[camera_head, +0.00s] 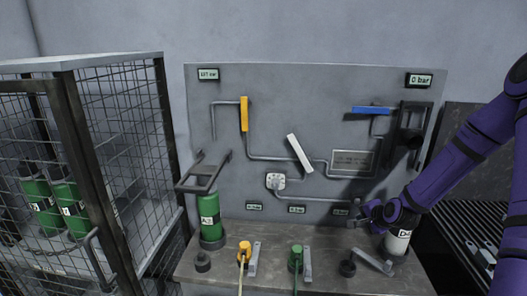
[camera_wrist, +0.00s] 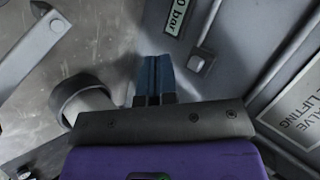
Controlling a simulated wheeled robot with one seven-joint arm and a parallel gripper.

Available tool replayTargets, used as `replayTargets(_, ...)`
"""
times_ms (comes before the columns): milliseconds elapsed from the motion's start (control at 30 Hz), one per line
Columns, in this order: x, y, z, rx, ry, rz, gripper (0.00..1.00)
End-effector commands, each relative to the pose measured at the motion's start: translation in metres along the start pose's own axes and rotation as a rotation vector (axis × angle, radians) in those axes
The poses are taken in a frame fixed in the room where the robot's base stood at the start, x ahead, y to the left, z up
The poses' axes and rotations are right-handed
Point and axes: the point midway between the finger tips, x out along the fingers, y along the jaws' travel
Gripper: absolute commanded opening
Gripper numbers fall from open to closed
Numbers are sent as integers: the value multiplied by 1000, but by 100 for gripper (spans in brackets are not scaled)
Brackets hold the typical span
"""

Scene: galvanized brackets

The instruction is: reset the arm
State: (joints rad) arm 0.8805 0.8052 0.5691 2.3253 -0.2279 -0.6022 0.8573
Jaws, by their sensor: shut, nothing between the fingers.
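My purple arm (camera_head: 455,160) reaches in from the right in the head view. My gripper (camera_head: 358,213) is low in front of the grey panel's right part, above the bench. In the wrist view its two dark blue fingers (camera_wrist: 155,68) are pressed together with nothing between them. The fingers point toward the panel's lower edge, by a small "0 bar" label (camera_wrist: 178,14). A white cylinder (camera_head: 398,241) stands on the bench just below and behind my wrist, partly hidden by it. I cannot tell whether they touch.
The panel (camera_head: 230,120) carries a yellow handle (camera_head: 244,113), a white handle (camera_head: 299,152) and a blue handle (camera_head: 372,110). A green cylinder (camera_head: 209,212) stands left on the bench (camera_head: 225,275). Hose fittings and grey brackets line its front. A mesh cage (camera_head: 125,110) stands left.

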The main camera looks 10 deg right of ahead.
Motion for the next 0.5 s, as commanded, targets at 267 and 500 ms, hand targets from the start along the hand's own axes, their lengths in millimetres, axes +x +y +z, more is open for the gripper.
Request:
replayTargets(267,-32,-30,8,-213,-23,94,0)
replayTargets(500,-80,-65,20,-446,-41,204,0)
